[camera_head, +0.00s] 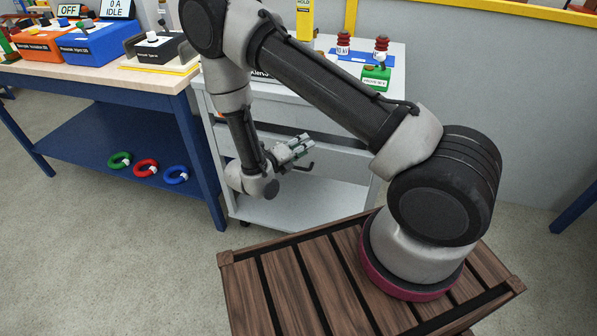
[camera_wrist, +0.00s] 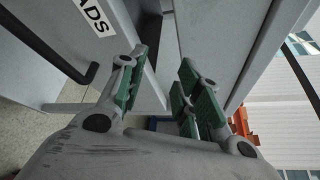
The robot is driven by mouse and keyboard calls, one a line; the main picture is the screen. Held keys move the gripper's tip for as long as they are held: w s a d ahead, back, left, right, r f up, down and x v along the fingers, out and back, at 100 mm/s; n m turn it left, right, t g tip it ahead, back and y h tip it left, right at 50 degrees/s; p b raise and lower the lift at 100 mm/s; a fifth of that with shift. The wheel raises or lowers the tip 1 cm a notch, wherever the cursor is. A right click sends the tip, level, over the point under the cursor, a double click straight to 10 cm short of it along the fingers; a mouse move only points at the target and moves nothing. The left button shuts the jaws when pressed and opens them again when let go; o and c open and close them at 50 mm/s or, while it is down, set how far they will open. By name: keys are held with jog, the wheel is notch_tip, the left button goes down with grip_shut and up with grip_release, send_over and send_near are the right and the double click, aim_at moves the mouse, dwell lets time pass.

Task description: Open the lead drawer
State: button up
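The lead drawer is in the light grey cart. Its front (camera_wrist: 62,22) shows at the upper left of the wrist view, with a label whose visible letters read "ADS". A black bar handle (camera_wrist: 55,50) is on that front, and its end also shows in the head view (camera_head: 309,167). A dark gap beside the front suggests the drawer stands partly out. My gripper (camera_wrist: 163,60) is open, its green-padded fingers apart. The handle lies outside the fingers, to their left in the wrist view. In the head view my gripper (camera_head: 298,145) is in front of the cart, close to the handle.
The cart top (camera_head: 398,75) carries red insulators and a green block. A blue workbench (camera_head: 110,135) with orange, blue and black boxes stands at left. Green, red and blue rings lie on its lower shelf. Floor is free in front of the bench.

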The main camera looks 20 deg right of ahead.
jog(key=s+a+f+n+t+y, duration=0.1)
jog(key=a+f+n+t+y, duration=0.35)
jog(key=a+f+n, duration=0.45)
jog(key=shift+n+t, duration=0.25)
jog(key=shift+n, duration=0.45)
jog(key=w+d+f, duration=0.1)
jog(key=w+d, duration=0.1)
jog(key=w+d+f, duration=0.1)
jog(key=w+d, duration=0.1)
jog(key=w+d+f, duration=0.1)
jog(key=w+d, duration=0.1)
jog(key=shift+d+f, duration=0.2)
jog(key=shift+d, duration=0.1)
grip_shut()
